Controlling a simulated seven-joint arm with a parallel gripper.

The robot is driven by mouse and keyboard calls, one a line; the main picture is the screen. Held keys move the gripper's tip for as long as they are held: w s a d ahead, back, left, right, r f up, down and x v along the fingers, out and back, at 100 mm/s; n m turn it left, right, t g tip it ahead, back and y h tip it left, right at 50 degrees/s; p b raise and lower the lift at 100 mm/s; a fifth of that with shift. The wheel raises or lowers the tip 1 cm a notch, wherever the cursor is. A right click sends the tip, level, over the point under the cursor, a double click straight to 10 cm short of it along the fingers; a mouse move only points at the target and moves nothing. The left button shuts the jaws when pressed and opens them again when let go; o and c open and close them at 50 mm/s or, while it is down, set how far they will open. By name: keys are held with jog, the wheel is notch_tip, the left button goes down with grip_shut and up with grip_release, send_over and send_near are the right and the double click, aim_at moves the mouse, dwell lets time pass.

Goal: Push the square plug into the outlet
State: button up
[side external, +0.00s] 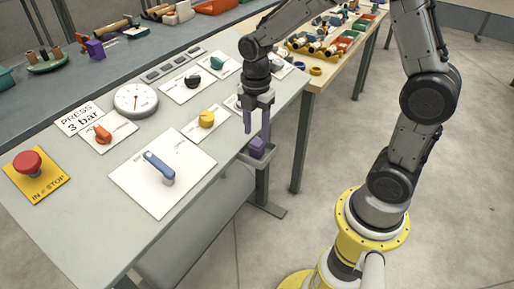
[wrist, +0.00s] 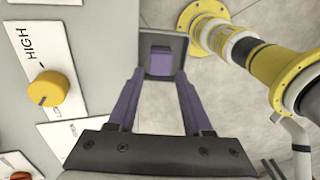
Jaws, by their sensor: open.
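A purple square block (side external: 257,147), which looks like the plug, sits in a small grey holder (side external: 262,160) at the table's right edge. It also shows in the wrist view (wrist: 160,60), beyond the fingertips and roughly centred between them. My gripper (side external: 256,134) has two long purple fingers and points down just above the block. In the wrist view my gripper (wrist: 160,74) is open with nothing between its fingers. I cannot tell whether a finger touches the block. I cannot identify the outlet for certain; a grey strip with several segments (side external: 168,67) lies at the table's back.
The panel holds a blue lever (side external: 158,166), a yellow knob (side external: 207,119), an orange knob (side external: 102,134), a round gauge (side external: 136,100) and a red stop button (side external: 28,163). A wooden bench with parts (side external: 335,60) stands behind.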

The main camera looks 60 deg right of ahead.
aim_at(257, 142)
jog(key=shift+d+f, duration=0.15)
jog(key=shift+f, duration=2.45)
grip_shut()
jog(key=shift+r, duration=0.1)
